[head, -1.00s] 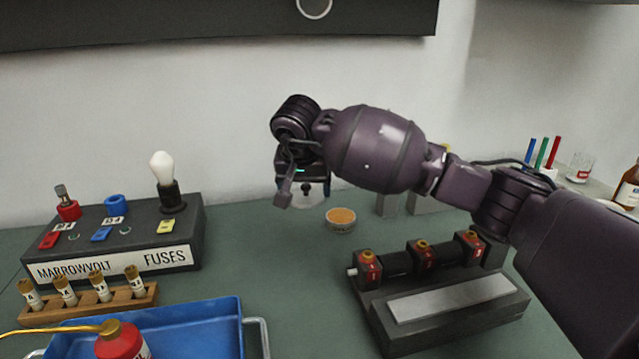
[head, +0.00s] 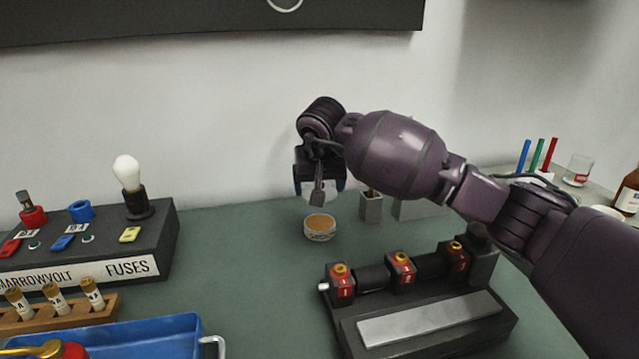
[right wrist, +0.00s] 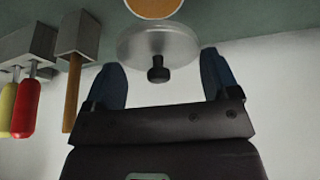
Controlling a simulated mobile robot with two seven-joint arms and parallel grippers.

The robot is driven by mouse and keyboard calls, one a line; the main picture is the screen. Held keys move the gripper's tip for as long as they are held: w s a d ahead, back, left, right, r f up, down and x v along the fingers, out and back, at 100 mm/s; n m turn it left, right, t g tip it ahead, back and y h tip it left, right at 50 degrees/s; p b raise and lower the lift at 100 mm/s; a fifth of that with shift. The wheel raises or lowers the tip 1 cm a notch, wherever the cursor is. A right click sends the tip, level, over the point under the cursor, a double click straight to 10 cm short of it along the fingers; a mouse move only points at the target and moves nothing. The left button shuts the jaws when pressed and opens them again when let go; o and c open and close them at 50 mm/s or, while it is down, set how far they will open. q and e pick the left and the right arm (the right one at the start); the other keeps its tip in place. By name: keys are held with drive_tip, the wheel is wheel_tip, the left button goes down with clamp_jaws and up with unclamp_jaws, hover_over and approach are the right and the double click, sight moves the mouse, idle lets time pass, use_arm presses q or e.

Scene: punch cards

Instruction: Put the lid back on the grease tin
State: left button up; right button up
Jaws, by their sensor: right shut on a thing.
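The grease tin (head: 320,231) is a small round open tin with orange-brown grease. It stands on the bench; its top edge also shows in the right wrist view (right wrist: 155,6). My right gripper (head: 320,190) is just behind and above the tin in the head view. The lid, partly hidden by the gripper in the head view, is apart from the tin. My left gripper is not in view.
A grey holder (head: 371,207) stands right of the tin; tools with red and yellow handles show in the right wrist view. A black fuse box (head: 160,235) is at left, a blue tray (head: 150,335) front left, and a black device (head: 420,325) front right.

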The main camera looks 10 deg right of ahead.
sight(319, 220)
drive_tip(key=shift+f+b, duration=0.4)
drive_tip(key=shift+f, duration=1.25)
drive_tip(key=shift+d+f, duration=0.1)
drive_tip(key=shift+f, duration=0.8)
drive_tip(key=shift+f+b, duration=0.35)
drive_tip(key=shift+f, duration=0.3)
drive_tip(key=shift+r, duration=0.1)
drive_tip(key=shift+f, duration=0.2)
idle(0.4)
drive_tip(key=o, duration=0.8)
